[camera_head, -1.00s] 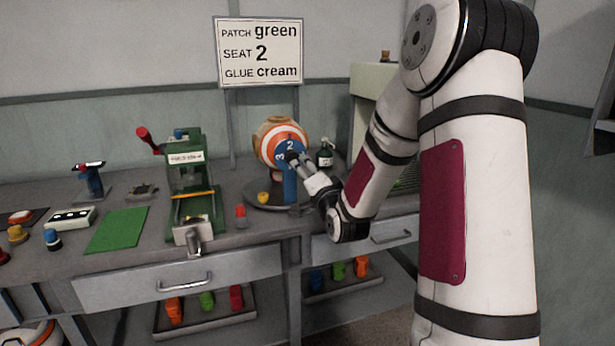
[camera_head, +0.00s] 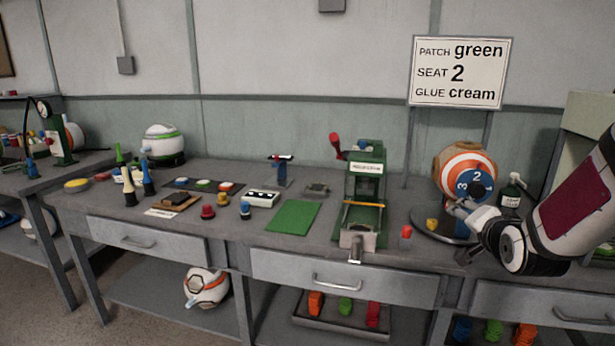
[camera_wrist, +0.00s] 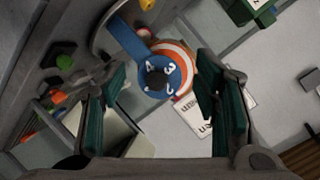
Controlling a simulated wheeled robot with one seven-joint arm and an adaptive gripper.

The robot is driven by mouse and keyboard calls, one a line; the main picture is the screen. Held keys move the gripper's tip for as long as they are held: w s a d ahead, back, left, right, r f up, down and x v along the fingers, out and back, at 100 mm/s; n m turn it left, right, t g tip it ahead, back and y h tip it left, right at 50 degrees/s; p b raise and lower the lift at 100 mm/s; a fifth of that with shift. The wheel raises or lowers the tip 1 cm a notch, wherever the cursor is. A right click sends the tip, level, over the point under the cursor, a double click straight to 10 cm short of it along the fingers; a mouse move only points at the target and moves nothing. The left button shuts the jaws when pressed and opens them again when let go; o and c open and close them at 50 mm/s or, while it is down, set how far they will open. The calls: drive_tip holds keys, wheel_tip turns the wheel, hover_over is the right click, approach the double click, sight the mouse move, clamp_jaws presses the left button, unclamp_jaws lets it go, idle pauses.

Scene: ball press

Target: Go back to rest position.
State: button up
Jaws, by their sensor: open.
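My gripper (camera_head: 462,212) is at the right of the bench in the head view, in front of the ball on its stand. In the wrist view its two dark green finger pads (camera_wrist: 160,110) are wide apart with nothing between them. The orange-and-white ball (camera_head: 464,160) sits behind a blue numbered disc (camera_head: 475,183); the numbers 2 and 3 show in the head view. The blue disc also shows beyond the fingers in the wrist view (camera_wrist: 157,84). The gripper covers part of the ball's stand, and I cannot tell the exact gap.
A green press (camera_head: 364,185) stands left of the ball, with a green mat (camera_head: 292,217) beside it. A small red piece (camera_head: 405,236) and a yellow piece (camera_head: 432,224) lie near the stand. A sign (camera_head: 460,73) stands behind.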

drive_tip(key=s+a+n+g+y, duration=0.1)
drive_tip(key=s+a+n+g, duration=0.4)
drive_tip(key=s, duration=0.8)
drive_tip(key=s+a+n+g+y, duration=0.1)
drive_tip(key=s+a+n+g, duration=0.35)
drive_tip(key=s, duration=0.95)
drive_tip(key=s+a+n+g+y, duration=0.1)
drive_tip(key=s+a+n+g, duration=0.15)
drive_tip(key=s+a, duration=0.8)
drive_tip(key=s+d+r+t+p, duration=0.2)
drive_tip(key=d+r+p, duration=0.1)
drive_tip(key=r+p, duration=1.1)
drive_tip(key=shift+s+r+m+t, duration=0.15)
drive_tip(key=shift+r+m+t, duration=0.15)
drive_tip(key=shift+r, duration=0.6)
